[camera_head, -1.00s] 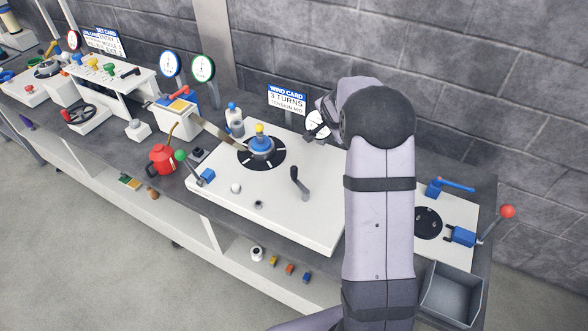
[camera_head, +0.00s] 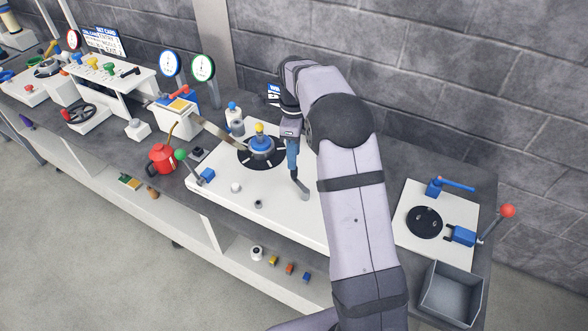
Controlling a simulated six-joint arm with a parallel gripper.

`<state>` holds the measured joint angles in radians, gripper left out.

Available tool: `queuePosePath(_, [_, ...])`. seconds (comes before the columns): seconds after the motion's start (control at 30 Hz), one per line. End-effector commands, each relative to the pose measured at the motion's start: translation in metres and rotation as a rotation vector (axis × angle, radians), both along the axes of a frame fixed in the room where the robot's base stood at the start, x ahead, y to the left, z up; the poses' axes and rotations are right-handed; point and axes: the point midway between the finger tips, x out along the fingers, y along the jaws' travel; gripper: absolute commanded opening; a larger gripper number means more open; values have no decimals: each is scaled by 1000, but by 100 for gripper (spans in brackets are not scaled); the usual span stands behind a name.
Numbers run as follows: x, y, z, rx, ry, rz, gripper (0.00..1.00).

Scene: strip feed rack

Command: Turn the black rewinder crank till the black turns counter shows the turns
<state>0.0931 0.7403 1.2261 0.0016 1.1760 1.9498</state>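The black rewinder crank (camera_head: 304,192) stands on the white plate (camera_head: 228,204) of the middle station, its lower arm showing. My gripper (camera_head: 293,172) points down at the top of its upright handle. The fingertips overlap the handle in this view; I cannot tell whether they are closed on it. The wind card (camera_head: 273,92) behind is mostly covered by my arm, so its text is not readable. I cannot make out a turns counter; the white-faced dial near the card is hidden behind my arm.
A blue hub with a yellow knob (camera_head: 260,130) sits on a black disc left of my gripper. A grey bin (camera_head: 452,292) and a red-knobbed lever (camera_head: 508,211) are at right.

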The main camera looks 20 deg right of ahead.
Motion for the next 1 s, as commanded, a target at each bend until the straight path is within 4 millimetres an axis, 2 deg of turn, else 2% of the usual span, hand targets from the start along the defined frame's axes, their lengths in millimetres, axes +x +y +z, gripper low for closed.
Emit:
queuePosePath(0.6, [-1,-1,-65,-2,1,2,36])
queuePosePath(0.97, [-1,-1,-70,-1,0,2,36])
queuePosePath(1.0, [-1,-1,-70,-1,0,2,29])
